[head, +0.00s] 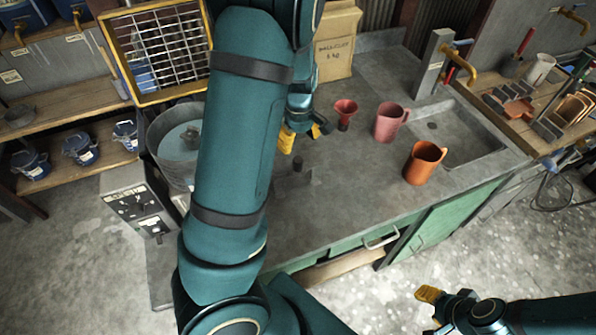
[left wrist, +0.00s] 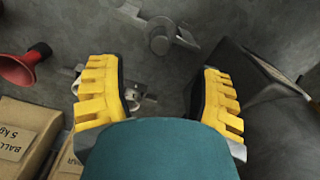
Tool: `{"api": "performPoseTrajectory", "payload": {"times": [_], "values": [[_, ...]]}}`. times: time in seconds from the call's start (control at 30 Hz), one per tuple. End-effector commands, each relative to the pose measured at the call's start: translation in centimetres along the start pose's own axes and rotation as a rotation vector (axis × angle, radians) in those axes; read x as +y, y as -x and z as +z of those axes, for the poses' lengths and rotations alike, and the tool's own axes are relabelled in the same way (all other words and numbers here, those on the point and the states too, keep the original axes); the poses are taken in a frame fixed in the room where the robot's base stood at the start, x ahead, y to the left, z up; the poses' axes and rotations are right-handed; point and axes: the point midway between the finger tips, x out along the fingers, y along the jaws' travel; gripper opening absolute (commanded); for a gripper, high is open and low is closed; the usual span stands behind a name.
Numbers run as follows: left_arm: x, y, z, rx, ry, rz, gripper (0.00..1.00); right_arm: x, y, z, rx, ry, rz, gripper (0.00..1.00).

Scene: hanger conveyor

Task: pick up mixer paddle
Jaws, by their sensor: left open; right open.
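A grey metal piece with a round hub and flat arms, which looks like the mixer paddle (left wrist: 160,38), lies on the grey worktop at the top of the left wrist view. In the head view its small dark hub (head: 298,163) shows just in front of my left gripper (head: 305,134). The left gripper is open, pointing down over the worktop, with nothing held. In the left wrist view its yellow fingers (left wrist: 162,95) are wide apart. A small metal part shows beside the left finger; I cannot tell what it belongs to. My right gripper (head: 430,303) is open and empty, in front of the bench.
A red funnel (head: 345,112), a pink mug (head: 389,122) and an orange mug (head: 423,163) stand right of the left gripper. A clay bag (head: 337,45) stands behind. A metal tub (head: 170,140) is at the left. The sink (head: 455,135) is at the right.

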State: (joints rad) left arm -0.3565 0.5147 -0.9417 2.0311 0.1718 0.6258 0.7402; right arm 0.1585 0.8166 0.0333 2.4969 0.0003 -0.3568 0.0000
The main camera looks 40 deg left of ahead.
Motion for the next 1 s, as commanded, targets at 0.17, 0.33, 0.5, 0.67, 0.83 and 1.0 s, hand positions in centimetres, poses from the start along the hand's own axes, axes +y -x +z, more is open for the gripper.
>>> {"api": "performPoseTrajectory", "payload": {"times": [0.17, 0.33, 0.5, 0.67, 0.83, 1.0], "values": [[-0.1, -3.4, -0.1, -0.001, 0.003, -0.003, 0.65, 0.3, -0.8, 0.1, 0.001, -0.001, 0.0, 0.47], [0.0, -4.7, 0.0, 0.0, 0.001, 0.0, 0.65, 0.4, -1.0, 0.2, 0.001, -0.001, 0.0, 0.47], [-0.2, -6.1, -0.1, -0.001, 0.002, -0.002, 0.65, 0.5, -1.2, 0.2, 0.002, -0.002, 0.001, 0.47], [-0.3, -8.5, -0.2, -0.001, 0.001, -0.002, 0.65, 0.6, -1.7, 0.2, 0.002, -0.002, 0.001, 0.47], [-0.2, -9.9, -0.1, -0.001, 0.001, 0.0, 0.65, 0.7, -2.0, 0.3, 0.002, -0.002, 0.002, 0.47], [-0.2, -10.0, -0.2, 0.0, 0.001, 0.002, 0.65, 0.7, -1.9, 0.3, 0.002, -0.002, 0.002, 0.47]]}}
